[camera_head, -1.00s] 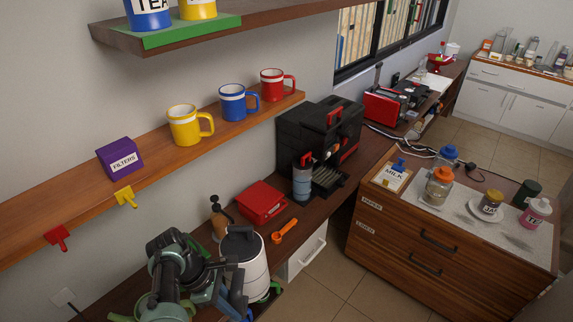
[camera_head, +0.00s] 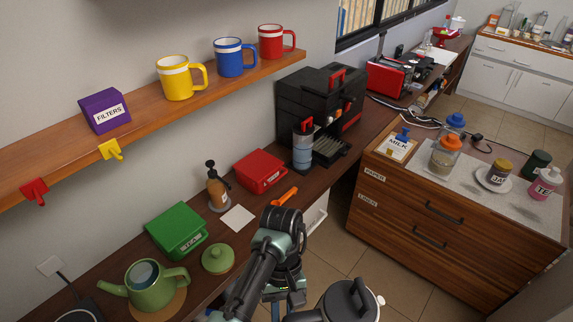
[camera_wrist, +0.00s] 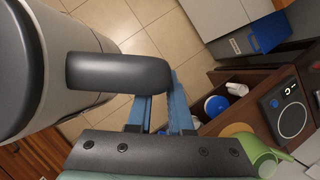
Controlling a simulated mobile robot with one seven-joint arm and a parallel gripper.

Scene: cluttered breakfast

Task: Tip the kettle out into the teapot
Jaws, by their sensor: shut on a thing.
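The kettle (camera_head: 335,306), pale with a black lid and handle, is at the bottom edge of the head view, cut off below. It hangs over the floor in front of the counter and looks roughly upright. In the wrist view its body (camera_wrist: 22,75) fills the left side. My gripper (camera_wrist: 158,98) is shut on its dark handle (camera_wrist: 100,72). The green teapot (camera_head: 152,290) stands on a round wooden mat on the counter, its top open, well left of the kettle. Its green lid (camera_head: 218,258) lies beside it. Part of the teapot (camera_wrist: 262,162) shows in the wrist view.
A black round kettle base (camera_head: 80,316) is left of the teapot. Behind stand a green box (camera_head: 177,229), a brown bottle (camera_head: 217,190), a red box (camera_head: 259,171) and a coffee machine (camera_head: 320,110). A shelf with mugs (camera_head: 178,78) overhangs the counter.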

